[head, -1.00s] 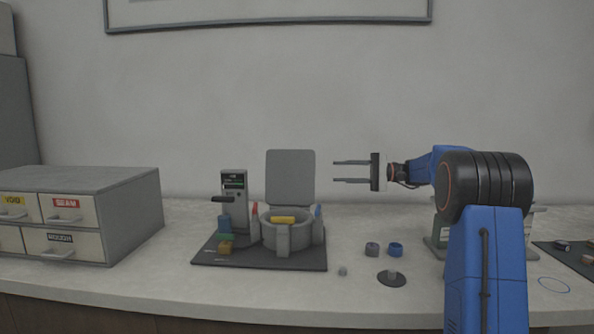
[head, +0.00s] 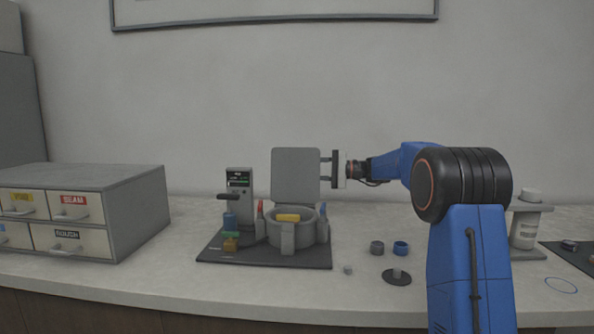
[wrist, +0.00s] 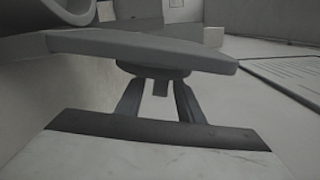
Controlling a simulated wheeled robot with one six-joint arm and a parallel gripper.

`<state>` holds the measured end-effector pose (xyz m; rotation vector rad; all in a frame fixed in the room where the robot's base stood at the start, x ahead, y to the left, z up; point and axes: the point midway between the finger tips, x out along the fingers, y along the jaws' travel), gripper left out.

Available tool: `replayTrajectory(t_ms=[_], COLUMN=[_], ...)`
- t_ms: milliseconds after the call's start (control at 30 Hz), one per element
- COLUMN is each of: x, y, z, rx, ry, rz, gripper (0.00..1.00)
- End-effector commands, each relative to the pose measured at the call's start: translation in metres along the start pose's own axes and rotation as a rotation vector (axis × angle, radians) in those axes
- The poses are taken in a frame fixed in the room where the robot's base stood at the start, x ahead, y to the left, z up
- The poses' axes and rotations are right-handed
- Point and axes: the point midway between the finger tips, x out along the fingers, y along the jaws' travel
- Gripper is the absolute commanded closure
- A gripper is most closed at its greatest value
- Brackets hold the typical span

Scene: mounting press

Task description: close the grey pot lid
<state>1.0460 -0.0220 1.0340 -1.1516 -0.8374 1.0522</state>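The grey pot lid (head: 296,174) is a flat plate standing upright, raised at the back of the round grey pot (head: 307,238). My gripper (head: 325,169) is at the lid's right edge, its two fingers apart, one above the other. The fingertips pass out of sight at that edge, seemingly behind the lid. In the wrist view the lid (wrist: 140,48) crosses the top as a thick slab. A dark round knob (wrist: 158,72) sticks out from it towards my open fingers (wrist: 158,90). Whether they touch the knob I cannot tell.
A yellow block (head: 288,217) lies at the pot's mouth. The pot and a control post (head: 239,190) share a dark base plate (head: 225,257). Small rings and a dark disc (head: 397,279) lie to the right. A drawer cabinet (head: 120,200) stands at the left.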

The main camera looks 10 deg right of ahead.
Motion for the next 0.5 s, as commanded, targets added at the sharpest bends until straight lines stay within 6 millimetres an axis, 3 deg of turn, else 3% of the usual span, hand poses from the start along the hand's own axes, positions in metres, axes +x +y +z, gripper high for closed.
replayTrajectory(t_ms=[200,500], x=[0.019,0.022], y=[0.000,0.000], z=[0.000,0.000], rx=[0.000,0.000], ry=[0.000,0.000], rz=[0.000,0.000], gripper=[0.66,0.66])
